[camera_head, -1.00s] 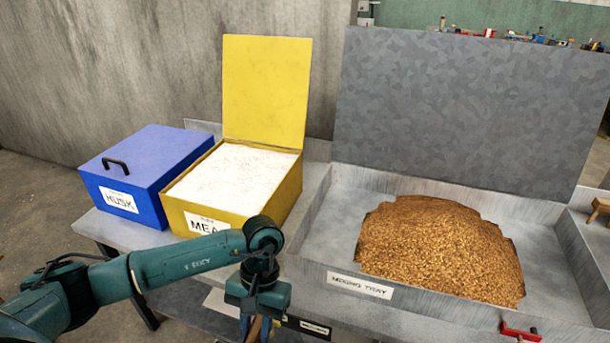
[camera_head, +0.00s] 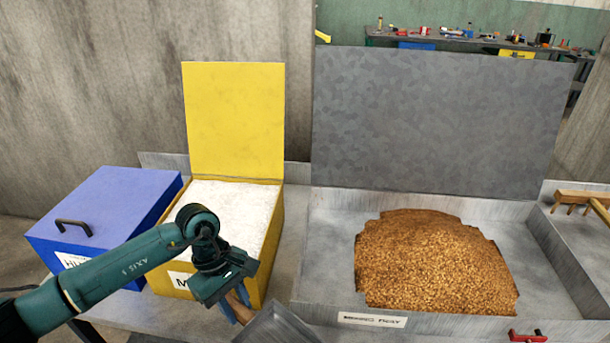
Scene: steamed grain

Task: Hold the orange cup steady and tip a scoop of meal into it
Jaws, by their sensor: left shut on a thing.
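The yellow meal box (camera_head: 263,283) stands open with its lid upright, filled nearly to the rim with white meal (camera_head: 240,208). My left gripper (camera_head: 239,306) is in front of the box's right front corner, shut on the wooden handle of a grey metal scoop (camera_head: 276,327). The scoop is cut off by the bottom edge, and I cannot tell whether it holds meal. My arm covers part of the box's front and label. The orange cup and my right gripper are not in view.
A closed blue husk box (camera_head: 125,200) stands left of the meal box. At right, a grey mixing tray (camera_head: 330,240) holds a brown grain heap (camera_head: 432,262), with a red handle (camera_head: 527,336) at its front. A wooden tool (camera_head: 585,199) lies at far right.

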